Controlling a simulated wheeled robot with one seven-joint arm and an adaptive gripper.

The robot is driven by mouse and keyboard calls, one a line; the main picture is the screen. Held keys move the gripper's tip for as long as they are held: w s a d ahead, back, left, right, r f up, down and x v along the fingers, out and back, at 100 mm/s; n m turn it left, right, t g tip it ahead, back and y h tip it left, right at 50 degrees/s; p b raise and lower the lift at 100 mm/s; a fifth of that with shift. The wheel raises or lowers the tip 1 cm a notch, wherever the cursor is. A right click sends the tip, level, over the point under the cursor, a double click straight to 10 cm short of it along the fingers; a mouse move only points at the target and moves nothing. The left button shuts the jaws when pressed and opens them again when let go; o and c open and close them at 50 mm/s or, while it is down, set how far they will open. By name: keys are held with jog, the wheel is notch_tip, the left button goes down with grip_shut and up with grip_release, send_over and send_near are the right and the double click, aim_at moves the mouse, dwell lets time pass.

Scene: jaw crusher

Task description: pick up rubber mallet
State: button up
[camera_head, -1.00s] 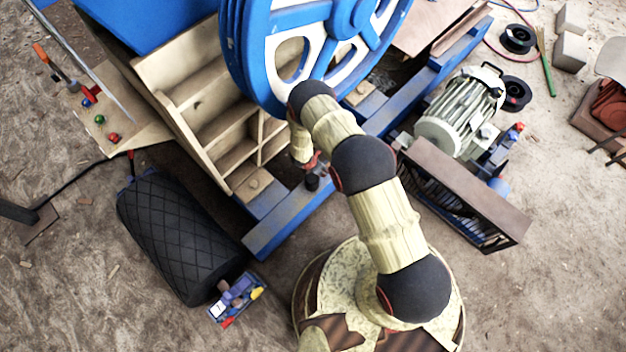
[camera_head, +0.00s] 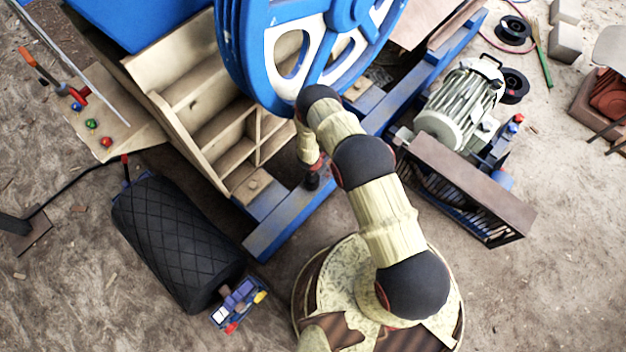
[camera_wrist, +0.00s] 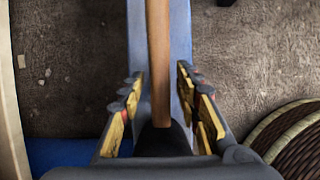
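The rubber mallet shows in the wrist view, with a wooden handle (camera_wrist: 159,55) running up the picture and a black head (camera_wrist: 163,139) near the bottom. It lies over a blue beam. My gripper (camera_wrist: 160,112) is open, with one yellow-padded finger on each side of the mallet and gaps between the pads and the handle. In the head view my arm reaches down beside the large blue wheel to the blue beam (camera_head: 285,222). The mallet's handle cannot be made out there, and my gripper is mostly hidden by my arm.
A blue-and-white flywheel (camera_head: 237,55) stands close behind my arm. A wooden compartment frame (camera_head: 172,105) is to the left, with a black quilted roller (camera_head: 175,243) below it. A grey motor (camera_head: 455,110) and a brown-topped slatted unit (camera_head: 470,185) stand right. Bare ground lies at lower right.

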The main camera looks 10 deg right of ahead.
grip_shut()
dwell(0.7)
